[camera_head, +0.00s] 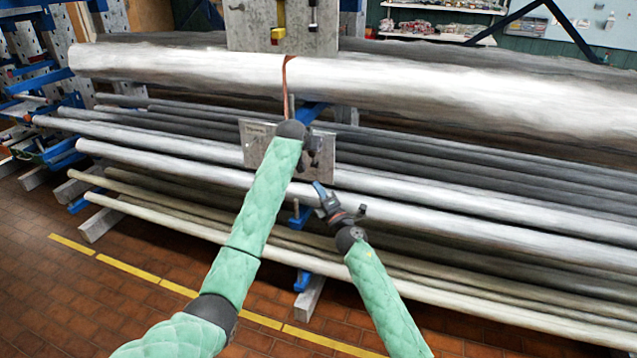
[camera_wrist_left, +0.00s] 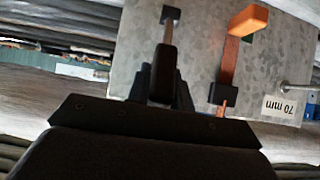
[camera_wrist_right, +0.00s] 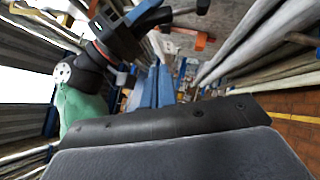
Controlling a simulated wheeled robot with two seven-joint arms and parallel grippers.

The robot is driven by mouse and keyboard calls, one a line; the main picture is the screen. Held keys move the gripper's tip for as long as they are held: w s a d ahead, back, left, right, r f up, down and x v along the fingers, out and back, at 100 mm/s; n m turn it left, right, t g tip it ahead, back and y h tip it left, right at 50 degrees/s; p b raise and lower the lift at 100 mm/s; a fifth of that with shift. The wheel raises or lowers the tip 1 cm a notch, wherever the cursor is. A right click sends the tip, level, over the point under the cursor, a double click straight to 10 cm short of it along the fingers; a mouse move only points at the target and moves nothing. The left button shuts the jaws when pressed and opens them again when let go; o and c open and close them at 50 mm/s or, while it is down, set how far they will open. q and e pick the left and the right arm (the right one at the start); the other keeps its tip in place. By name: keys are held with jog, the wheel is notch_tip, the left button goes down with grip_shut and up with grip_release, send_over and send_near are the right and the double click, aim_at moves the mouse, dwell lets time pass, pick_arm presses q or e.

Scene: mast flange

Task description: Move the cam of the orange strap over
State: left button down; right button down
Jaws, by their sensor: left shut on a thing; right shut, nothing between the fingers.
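The orange strap (camera_head: 285,80) runs down over the large top pipe and passes behind my left gripper in the head view. In the left wrist view, the cam's orange lever (camera_wrist_left: 248,20) and a black buckle (camera_wrist_left: 222,94) sit on a grey metal plate (camera_wrist_left: 285,60). My left gripper (camera_wrist_left: 165,75) is beside them, shut on a thin grey piece with a dark end; what it is I cannot tell surely. The orange lever also shows in the right wrist view (camera_wrist_right: 204,41). My right gripper (camera_head: 322,192) is shut and empty, below and right of the left one.
A second plate (camera_head: 262,22) above the top pipe carries a yellow cam (camera_head: 279,20) and a dark fitting. The lower plate (camera_head: 255,140) is partly hidden by my left arm. Long pipes lie across the blue rack. A yellow floor line (camera_head: 130,268) crosses the tiles.

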aim_at(313, 156)
pick_arm(q)
jog(key=shift+r, duration=0.1)
pick_arm(e)
jog(key=w+a+r, duration=0.2)
jog(key=w+r, duration=0.2)
jog(key=w, duration=0.6)
jog(key=shift+w+a, duration=0.2)
jog(key=shift+a, duration=0.2)
jog(key=shift+w+d+r, duration=0.3)
jog(key=shift+w+r, duration=0.25)
jog(key=shift+w, duration=0.1)
pick_arm(q)
jog(key=c, duration=1.3)
grip_release()
jog(key=shift+o, duration=0.3)
pick_arm(e)
jog(key=shift+a+f, duration=0.1)
